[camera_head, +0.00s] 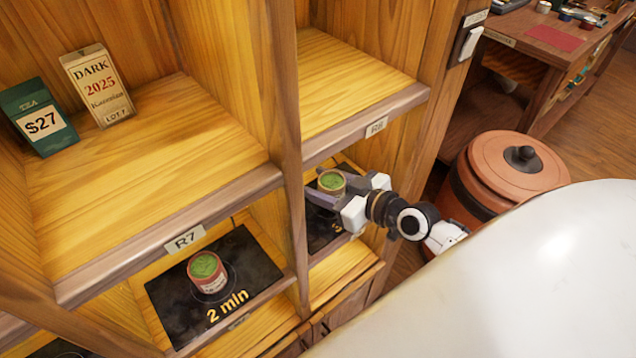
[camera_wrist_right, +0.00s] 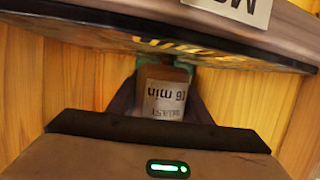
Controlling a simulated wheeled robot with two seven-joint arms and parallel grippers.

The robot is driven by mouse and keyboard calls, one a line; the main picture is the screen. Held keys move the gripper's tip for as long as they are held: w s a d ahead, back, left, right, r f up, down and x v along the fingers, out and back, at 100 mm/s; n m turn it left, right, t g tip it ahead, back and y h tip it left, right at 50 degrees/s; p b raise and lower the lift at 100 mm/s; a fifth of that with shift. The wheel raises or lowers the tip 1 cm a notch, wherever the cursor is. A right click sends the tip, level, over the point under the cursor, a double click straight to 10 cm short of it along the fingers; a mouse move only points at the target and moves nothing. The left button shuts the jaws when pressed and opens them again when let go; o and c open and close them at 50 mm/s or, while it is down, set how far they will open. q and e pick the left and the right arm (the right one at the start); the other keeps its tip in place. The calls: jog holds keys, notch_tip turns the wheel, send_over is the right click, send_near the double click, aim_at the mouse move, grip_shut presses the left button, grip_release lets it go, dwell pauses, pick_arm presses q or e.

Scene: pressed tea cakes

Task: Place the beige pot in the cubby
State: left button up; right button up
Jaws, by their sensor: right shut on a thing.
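The beige pot (camera_head: 331,182), a small round pot with a green top, is held by my right gripper (camera_head: 338,194) at the mouth of the lower right cubby. In the right wrist view the pot (camera_wrist_right: 165,92) sits between the two dark fingers and bears a white label that reads "16 min". The cubby has a black mat (camera_head: 322,228) with a partly hidden "3" on it. The arm and gripper cover part of the mat, and I cannot tell whether the pot touches it. My left gripper is not in view.
A red pot (camera_head: 207,274) with a green top stands on a black "2 min" mat (camera_head: 172,290) in the cubby to the left. A wooden divider (camera_head: 290,150) separates the two. A shelf edge (camera_head: 370,123) runs above the pot. A lidded round bin (camera_head: 505,175) stands right.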

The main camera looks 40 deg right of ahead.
aim_at(342, 192)
jog(key=shift+r, duration=0.1)
jog(key=shift+f+b, duration=0.5)
jog(key=shift+f, duration=0.1)
jog(key=o, duration=1.2)
jog(key=shift+c, duration=0.2)
jog(key=shift+r, duration=0.1)
jog(key=shift+r+p, duration=0.25)
jog(key=shift+p, duration=0.1)
jog(key=shift+r+p, duration=0.45)
jog(key=shift+r, duration=0.1)
jog(key=v, duration=0.6)
jog(key=b+v, duration=0.1)
jog(key=v, duration=0.3)
jog(key=shift+s+f, duration=0.2)
jog(key=shift+f, duration=0.05)
jog(key=shift+v, duration=0.8)
